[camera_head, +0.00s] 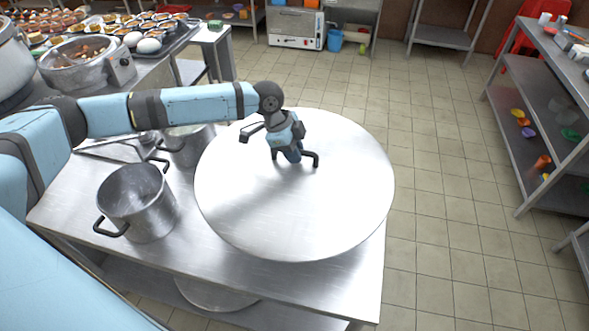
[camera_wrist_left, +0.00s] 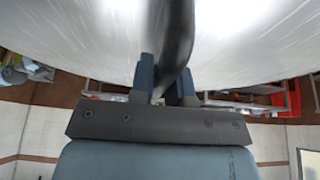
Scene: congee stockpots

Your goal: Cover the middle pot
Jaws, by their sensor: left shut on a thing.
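My left gripper (camera_head: 291,152) is shut on the black handle (camera_head: 315,159) of a large round steel lid (camera_head: 320,215). In the left wrist view the dark curved handle (camera_wrist_left: 178,40) passes between the fingers (camera_wrist_left: 166,88), and the lid (camera_wrist_left: 245,45) fills the top. The lid looks roughly level and extends past the table's right edge. An open steel pot (camera_head: 137,200) with black handles stands at the front left. Another pot (camera_head: 187,148) stands behind it, partly covered from view by the lid and my arm. Whatever is under the lid is hidden. My right gripper is out of view.
The pots stand on a steel table (camera_head: 70,205) with a lower shelf. A counter with food trays (camera_head: 150,45) and a large pot (camera_head: 85,62) lies at the back left. A steel rack (camera_head: 545,85) stands at the right. The tiled floor (camera_head: 440,150) between is clear.

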